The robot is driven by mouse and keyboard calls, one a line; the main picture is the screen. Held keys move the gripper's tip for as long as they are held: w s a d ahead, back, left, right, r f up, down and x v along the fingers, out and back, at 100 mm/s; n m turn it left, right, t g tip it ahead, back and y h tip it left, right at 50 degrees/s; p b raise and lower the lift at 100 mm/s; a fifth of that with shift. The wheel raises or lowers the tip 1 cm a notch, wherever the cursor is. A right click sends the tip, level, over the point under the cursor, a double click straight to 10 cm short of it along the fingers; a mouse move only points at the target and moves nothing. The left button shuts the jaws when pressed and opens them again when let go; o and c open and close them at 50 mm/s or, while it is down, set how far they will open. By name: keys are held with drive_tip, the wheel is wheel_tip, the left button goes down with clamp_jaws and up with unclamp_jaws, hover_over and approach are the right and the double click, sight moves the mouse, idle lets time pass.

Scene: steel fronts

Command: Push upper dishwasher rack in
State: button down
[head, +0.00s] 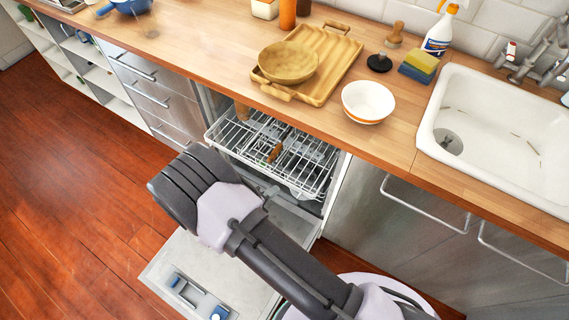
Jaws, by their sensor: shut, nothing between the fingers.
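The upper dishwasher rack (300,163) is a white wire rack, pulled out from under the counter in the head view. It holds a few small brown items, one near its middle. The dishwasher door (165,262) is folded down below it, with a dispenser on its inner face. My arm crosses in front of the door, and its dark ribbed joint is beside the rack's near left side. My gripper's fingers do not show. I cannot tell whether any part of my arm touches the rack.
The wooden counter (215,58) runs above the dishwasher. It carries a tray (335,62) with a wooden bowl (288,62), a white bowl (368,101) and a sink (500,130). Steel drawers (150,95) stand left. The wooden floor (70,190) at left is clear.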

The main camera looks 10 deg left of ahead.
sight(286, 183)
drive_tip(key=w+f+n+b, duration=0.1)
drive_tip(key=w+f, duration=0.1)
drive_tip(key=f, duration=0.1)
drive_tip(key=w+d+f+n+b, duration=0.1)
drive_tip(key=w+f, duration=0.1)
drive_tip(key=f, duration=0.1)
drive_tip(key=w+f+n+y+b, duration=0.1)
drive_tip(key=w+f+b, duration=0.1)
drive_tip(key=shift+w+d+f+t, duration=0.25)
drive_tip(key=shift+f+t, duration=0.15)
drive_tip(key=shift+w, duration=0.1)
